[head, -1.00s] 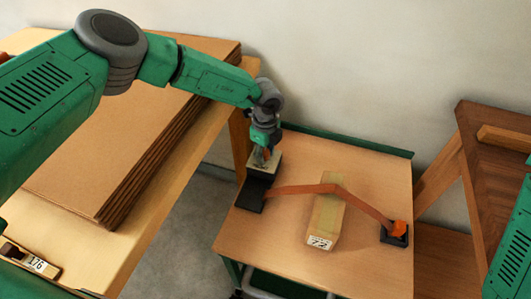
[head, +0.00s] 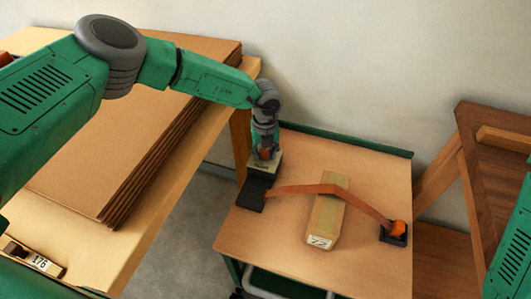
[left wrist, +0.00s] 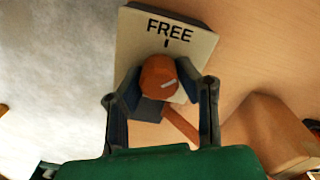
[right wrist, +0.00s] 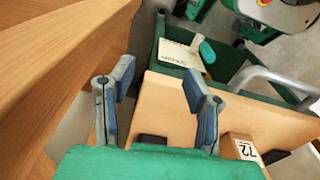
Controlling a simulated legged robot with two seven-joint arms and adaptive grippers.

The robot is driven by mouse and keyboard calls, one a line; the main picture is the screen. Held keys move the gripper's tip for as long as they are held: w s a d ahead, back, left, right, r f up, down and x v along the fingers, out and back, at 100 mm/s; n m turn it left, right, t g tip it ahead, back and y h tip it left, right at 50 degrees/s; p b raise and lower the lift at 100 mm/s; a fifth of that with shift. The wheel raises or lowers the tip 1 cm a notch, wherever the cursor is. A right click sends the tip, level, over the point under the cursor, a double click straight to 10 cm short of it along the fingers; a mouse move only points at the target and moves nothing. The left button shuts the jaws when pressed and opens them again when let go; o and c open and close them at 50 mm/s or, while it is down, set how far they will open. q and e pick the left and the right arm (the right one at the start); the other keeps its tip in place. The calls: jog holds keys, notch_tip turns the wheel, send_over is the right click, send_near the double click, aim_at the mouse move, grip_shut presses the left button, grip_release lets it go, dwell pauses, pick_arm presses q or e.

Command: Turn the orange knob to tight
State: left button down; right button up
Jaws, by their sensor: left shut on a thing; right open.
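The orange knob (left wrist: 158,78) sits on a pale plate (left wrist: 190,40) lettered FREE with a short black tick, in the left wrist view. A white line on the knob points right and slightly up, away from the tick. No tight label shows. My left gripper (left wrist: 160,88) is shut on the knob, one finger on each side. In the head view my left gripper (head: 264,148) stands over the pale plate (head: 268,162) at the small table's back left corner. My right gripper (right wrist: 158,82) is open and empty in the right wrist view.
An orange strap (head: 295,189) runs from a black base (head: 252,194) over a wooden block (head: 327,218) to an orange-topped black base (head: 395,235) on the right. Stacked brown boards (head: 120,140) lie at left. A brown wooden frame (head: 490,190) stands at right.

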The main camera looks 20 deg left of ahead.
pick_arm(q)
jog(key=m, duration=0.3)
jog(key=shift+m, duration=0.3)
jog(key=m, duration=0.3)
jog(key=shift+w+a+m+b, duration=0.1)
jog(key=shift+m+b, duration=0.2)
jog(key=m, duration=0.3)
jog(key=shift+a+m, duration=0.1)
jog(key=shift+m, duration=0.3)
jog(key=m+b, duration=0.1)
jog(key=m, duration=0.3)
jog(key=shift+w, duration=0.1)
jog(key=m+b, duration=0.1)
jog(key=m, duration=0.4)
jog(key=shift+w+a+r+m, duration=0.1)
jog(key=shift+m, duration=0.3)
jog(key=m, duration=0.5)
jog(key=shift+w+m+b, duration=0.1)
jog(key=shift+m+b, duration=0.25)
jog(key=shift+m, duration=0.05)
jog(key=shift+r, duration=0.1)
jog(key=c, duration=1.2)
grip_release()
